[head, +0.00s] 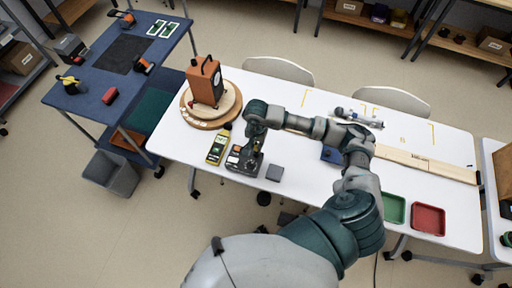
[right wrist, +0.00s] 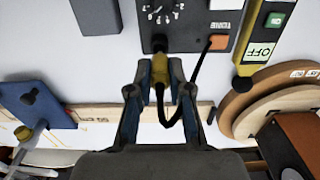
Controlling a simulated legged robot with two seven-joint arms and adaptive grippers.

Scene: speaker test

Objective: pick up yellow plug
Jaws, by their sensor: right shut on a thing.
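The yellow plug (right wrist: 160,70) is in the right wrist view, with a black tip and a black cable that loops to its right. My right gripper (right wrist: 158,80) is shut on the plug, one finger on each side. The black tip meets the dark panel of the black test device (right wrist: 190,32); I cannot tell how deep it sits. In the head view my right gripper (head: 250,148) points down over the device (head: 243,163), and the plug is too small to make out there. My left gripper is in neither view.
A grey block (head: 274,173) lies right. Green (head: 393,208) and red (head: 428,219) trays sit farther right on the white table.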

